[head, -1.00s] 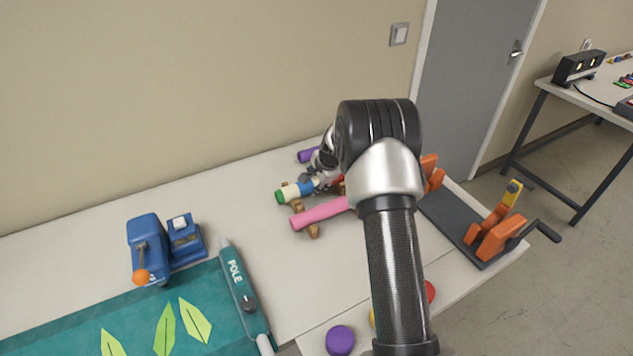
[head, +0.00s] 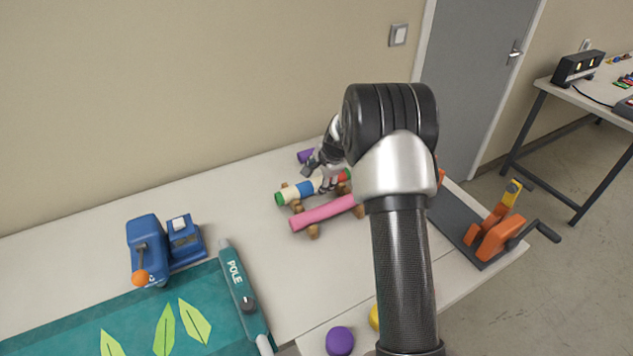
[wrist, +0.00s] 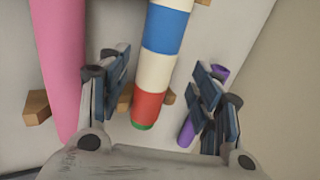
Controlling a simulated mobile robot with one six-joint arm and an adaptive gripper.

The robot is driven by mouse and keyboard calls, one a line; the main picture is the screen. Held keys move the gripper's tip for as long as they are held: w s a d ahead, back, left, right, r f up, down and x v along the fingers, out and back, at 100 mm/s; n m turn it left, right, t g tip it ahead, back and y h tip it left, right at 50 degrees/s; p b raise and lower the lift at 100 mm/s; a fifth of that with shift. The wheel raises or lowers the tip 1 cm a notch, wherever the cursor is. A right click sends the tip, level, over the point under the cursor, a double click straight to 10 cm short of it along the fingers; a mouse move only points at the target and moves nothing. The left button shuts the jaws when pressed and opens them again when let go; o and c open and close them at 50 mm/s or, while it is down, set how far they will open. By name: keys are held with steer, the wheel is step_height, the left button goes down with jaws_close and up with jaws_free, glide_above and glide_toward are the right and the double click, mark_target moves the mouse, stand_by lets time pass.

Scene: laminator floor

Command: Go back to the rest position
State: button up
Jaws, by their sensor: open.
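My gripper (wrist: 163,98) is open, its two fingers spread apart in the wrist view, with nothing held between them. A striped roll (wrist: 158,70) in white, blue and red with a green end lies between and beyond the fingers. A pink roll (wrist: 60,60) lies to its left, beside the left finger. A purple roll (wrist: 190,128) shows partly behind the right finger. In the head view my arm covers part of the table, and the gripper (head: 326,175) appears small above the striped roll (head: 308,188); the pink roll (head: 322,212) lies in front.
Wooden supports (head: 313,231) hold the rolls. A blue device (head: 148,248) and a teal mat with leaves (head: 60,318) are at left, with a teal pole (head: 243,298) beside it. A black-and-orange cranked fixture (head: 490,240) stands at right. Purple knob (head: 340,340) is in front.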

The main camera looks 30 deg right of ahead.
steer(key=s+a+r+n, duration=0.4)
steer(key=s+a+r, duration=0.3)
steer(key=s+r, duration=0.3)
steer(key=s+a+r+n, duration=0.4)
steer(key=s+a+r, duration=0.3)
steer(key=s+r, duration=0.3)
steer(key=s+a+n, duration=0.3)
steer(key=s+n, duration=0.1)
steer(key=s, duration=0.6)
steer(key=s+a+r+n, duration=0.1)
steer(key=s+a+n, duration=0.2)
steer(key=s, duration=0.8)
steer(key=n, duration=0.2)
steer(key=shift+s+n+g, duration=0.2)
steer(key=shift+n+g, duration=0.1)
steer(key=shift+g, duration=0.1)
steer(key=shift+a, duration=0.1)
